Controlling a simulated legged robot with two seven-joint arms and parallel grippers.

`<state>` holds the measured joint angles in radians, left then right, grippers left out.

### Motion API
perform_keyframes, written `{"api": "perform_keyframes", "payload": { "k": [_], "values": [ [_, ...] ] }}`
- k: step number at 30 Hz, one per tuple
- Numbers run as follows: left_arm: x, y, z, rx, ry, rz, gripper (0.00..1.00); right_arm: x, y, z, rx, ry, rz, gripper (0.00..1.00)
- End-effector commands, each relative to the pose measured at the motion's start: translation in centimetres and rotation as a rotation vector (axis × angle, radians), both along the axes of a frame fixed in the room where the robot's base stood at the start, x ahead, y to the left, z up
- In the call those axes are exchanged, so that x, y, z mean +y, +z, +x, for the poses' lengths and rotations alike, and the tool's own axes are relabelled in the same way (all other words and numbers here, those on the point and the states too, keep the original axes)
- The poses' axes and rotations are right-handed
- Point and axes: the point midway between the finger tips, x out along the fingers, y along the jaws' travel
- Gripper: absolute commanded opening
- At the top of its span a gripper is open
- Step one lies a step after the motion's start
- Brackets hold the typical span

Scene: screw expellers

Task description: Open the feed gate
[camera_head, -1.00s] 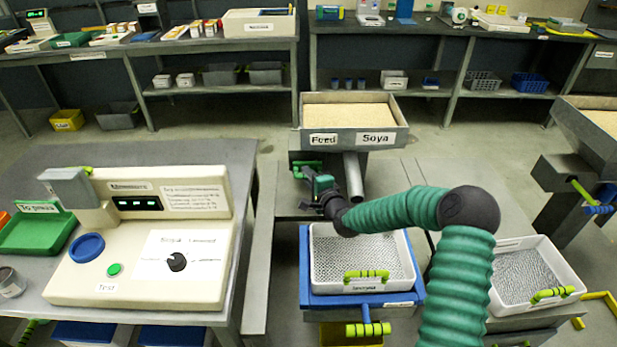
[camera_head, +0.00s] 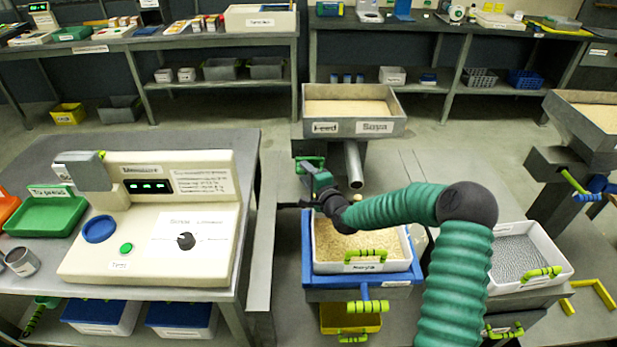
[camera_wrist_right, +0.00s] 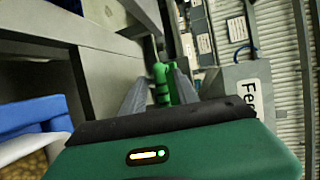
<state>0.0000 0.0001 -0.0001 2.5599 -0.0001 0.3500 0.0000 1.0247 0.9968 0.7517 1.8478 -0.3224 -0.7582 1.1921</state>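The feed hopper (camera_head: 350,125), labelled Feed and Soya, holds pale grain and has a grey spout (camera_head: 354,165) below it. The feed gate's green handle (camera_head: 309,161) is at the hopper's lower left. My right gripper (camera_head: 306,172) is at this handle. In the right wrist view my right gripper (camera_wrist_right: 160,78) has its grey fingers on both sides of the green handle (camera_wrist_right: 161,84), close against it. A white tray (camera_head: 402,243) under the spout holds golden grain, partly hidden by my arm. My left gripper is not in view.
The tray sits in a blue frame (camera_head: 307,262) above a yellow bin (camera_head: 350,318). A cream Moisture tester (camera_head: 150,240) stands on the left table. Another white tray (camera_head: 560,262) is at the right, near a second hopper (camera_head: 590,118).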

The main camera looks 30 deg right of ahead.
Motion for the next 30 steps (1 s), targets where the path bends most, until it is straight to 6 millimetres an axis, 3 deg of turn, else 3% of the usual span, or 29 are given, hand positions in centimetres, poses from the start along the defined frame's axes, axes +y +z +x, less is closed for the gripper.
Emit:
{"api": "perform_keyframes", "payload": {
  "k": [5,18,24,30],
  "values": [
    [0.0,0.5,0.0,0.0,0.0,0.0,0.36,0.0,0.5,-2.2,0.002,-0.003,0.002,0.36],
    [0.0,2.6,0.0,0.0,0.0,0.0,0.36,2.3,2.6,-13.9,0.005,0.001,-0.001,0.36],
    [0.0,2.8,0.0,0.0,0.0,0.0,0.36,2.6,2.9,-16.0,0.004,0.003,-0.001,0.36],
    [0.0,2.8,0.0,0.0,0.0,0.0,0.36,2.7,2.8,-16.1,0.003,0.003,0.0,0.36]
  ]
}}
